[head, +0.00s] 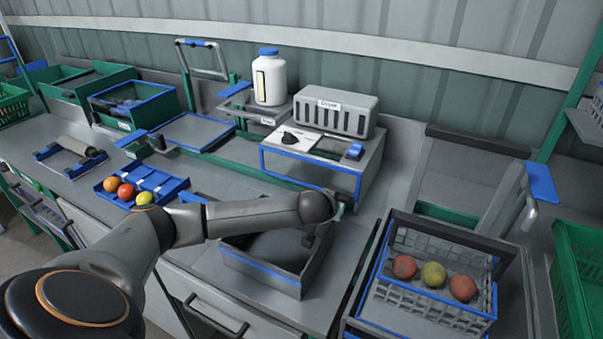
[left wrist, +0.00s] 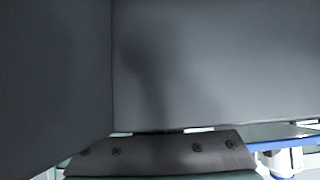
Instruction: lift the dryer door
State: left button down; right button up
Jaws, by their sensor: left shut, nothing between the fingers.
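The dryer is a grey unit with a ribbed, labelled top box (head: 335,111) and a blue-edged front opening (head: 310,174) below a white panel with a black knob. A grey box-like piece with a blue stripe (head: 262,270) lies in front of it; I cannot tell whether this is the dryer door. My left gripper (head: 312,240) is shut and empty, at the front right of the dryer, above that piece's back right part. My forearm hides part of the area between. In the left wrist view, large plain grey surfaces (left wrist: 210,65) fill the picture. My right gripper is not in view.
A white bottle (head: 269,82) with a blue cap stands beside the dryer. A green crate (head: 575,270) is at far right.

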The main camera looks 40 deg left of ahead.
pick_arm(q)
jog(key=shift+w+a+r, duration=0.1)
jog(key=shift+r, duration=0.35)
jog(key=shift+s+d+r+p, duration=0.1)
jog(key=shift+s+d+p, duration=0.15)
jog(key=shift+s+p, duration=0.55)
jog(key=shift+s+d, duration=0.15)
jog(key=shift+s, duration=0.4)
jog(key=shift+s+d+r+p, duration=0.15)
jog(key=shift+s+p, duration=0.4)
jog(key=shift+p, duration=0.05)
jog(key=shift+s+d+r+p, duration=0.15)
jog(key=shift+s+p, duration=0.35)
jog(key=shift+p, duration=0.1)
jog(key=shift+s+d+r+p, duration=0.1)
jog(key=shift+s+p, duration=0.2)
jog(key=shift+s, duration=0.25)
jog(key=shift+w+r+v, duration=0.15)
jog(key=shift+v, duration=0.65)
jog(key=shift+w+r+v, duration=0.1)
jog(key=shift+r+v, duration=0.05)
jog(key=shift+v, duration=0.7)
jog(key=shift+s+r, duration=0.15)
jog(key=shift+r, duration=0.8)
jog(key=shift+s+r, duration=0.2)
jog(key=shift+r, duration=0.75)
